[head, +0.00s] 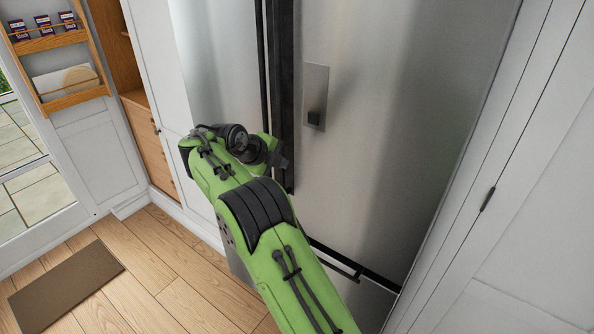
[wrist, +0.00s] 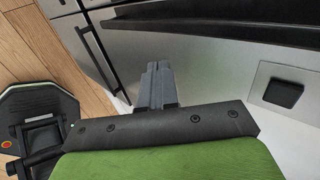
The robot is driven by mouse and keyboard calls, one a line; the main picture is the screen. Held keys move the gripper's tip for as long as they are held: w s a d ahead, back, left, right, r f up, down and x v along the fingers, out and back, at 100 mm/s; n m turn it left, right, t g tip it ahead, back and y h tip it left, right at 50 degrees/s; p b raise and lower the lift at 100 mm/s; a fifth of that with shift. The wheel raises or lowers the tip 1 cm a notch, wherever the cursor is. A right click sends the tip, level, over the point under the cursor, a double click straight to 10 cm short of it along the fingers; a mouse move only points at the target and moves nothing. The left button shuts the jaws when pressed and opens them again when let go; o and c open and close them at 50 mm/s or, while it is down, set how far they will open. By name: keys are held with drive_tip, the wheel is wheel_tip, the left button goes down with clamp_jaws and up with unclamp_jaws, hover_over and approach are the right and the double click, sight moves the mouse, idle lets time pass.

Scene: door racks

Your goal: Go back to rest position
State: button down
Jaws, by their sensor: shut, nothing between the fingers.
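My gripper (head: 280,158) is in front of the steel fridge (head: 390,130), close to the lower part of its long black door handle (head: 282,90). In the wrist view the grey fingers of my gripper (wrist: 157,82) are together with nothing between them. The long black handle (wrist: 215,22) runs across the top of that view, apart from the fingers. My green arm reaches up from the bottom of the head view and hides part of the fridge's lower front. The fridge doors look shut.
A wooden door rack (head: 60,45) with several small packages hangs at the upper left. A brown mat (head: 65,285) lies on the wood floor (head: 185,300), which is otherwise clear at left. White cabinet panels (head: 520,230) stand close on the right.

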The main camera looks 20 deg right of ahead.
drive_tip(key=p+v, duration=0.1)
drive_tip(key=v, duration=0.6)
drive_tip(key=s+d+r+n+t+y, duration=0.1)
drive_tip(key=s+d+r+n+y, duration=0.1)
drive_tip(key=s+r+n, duration=0.35)
drive_tip(key=s+d+r+n+y, duration=0.1)
drive_tip(key=s+r+n+y, duration=0.1)
drive_tip(key=s+n, duration=0.7)
drive_tip(key=s+a+f+n+y, duration=0.1)
drive_tip(key=s+a+f+n, duration=0.1)
drive_tip(key=s+n, duration=0.3)
drive_tip(key=s+a+f+n+y, duration=0.1)
drive_tip(key=s+a+f+n, duration=0.1)
drive_tip(key=s+n, duration=0.3)
drive_tip(key=s+a+f+n+y, duration=0.2)
drive_tip(key=s+n, duration=0.4)
drive_tip(key=s, duration=0.6)
wheel_tip(320, 180, down, 2)
drive_tip(key=shift+a+f, duration=0.1)
drive_tip(key=shift+a, duration=0.4)
drive_tip(key=shift+s, duration=0.15)
